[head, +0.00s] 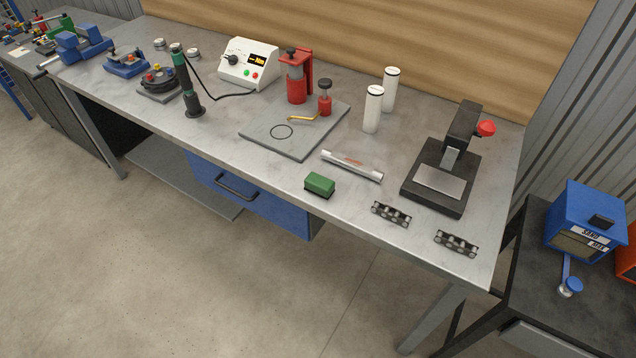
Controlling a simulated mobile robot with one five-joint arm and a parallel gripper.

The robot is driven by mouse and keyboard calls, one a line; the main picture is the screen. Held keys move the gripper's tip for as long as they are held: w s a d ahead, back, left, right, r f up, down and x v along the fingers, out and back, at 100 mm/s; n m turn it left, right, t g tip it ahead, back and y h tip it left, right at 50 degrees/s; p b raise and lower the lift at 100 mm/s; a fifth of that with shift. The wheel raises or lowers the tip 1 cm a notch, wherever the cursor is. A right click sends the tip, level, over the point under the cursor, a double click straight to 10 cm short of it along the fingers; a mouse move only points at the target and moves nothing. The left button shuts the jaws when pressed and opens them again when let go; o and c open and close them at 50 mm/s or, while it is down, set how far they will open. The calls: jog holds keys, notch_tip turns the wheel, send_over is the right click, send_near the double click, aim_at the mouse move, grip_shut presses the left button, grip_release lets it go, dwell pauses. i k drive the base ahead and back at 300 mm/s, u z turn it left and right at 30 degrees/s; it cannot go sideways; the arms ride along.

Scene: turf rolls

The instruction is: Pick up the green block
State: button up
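The green block (320,184) lies on the light grey workbench (265,158), close to its front edge. It has a green top and a dark lower part. It stands apart from the things around it and nothing covers it. My gripper is not in view.
A silver tube (352,165) lies just behind the block. Two dark roller pieces (391,214) (456,243) and a black press (446,165) are to the right. A grey plate (260,127) with red tools is behind left. A blue drawer (250,196) hangs below. The floor in front is clear.

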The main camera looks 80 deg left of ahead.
aim_at(321, 186)
jog(key=u, duration=0.85)
jog(key=k, duration=0.15)
jog(key=u, duration=3.1)
jog(key=i, duration=0.95)
jog(key=u, duration=0.2)
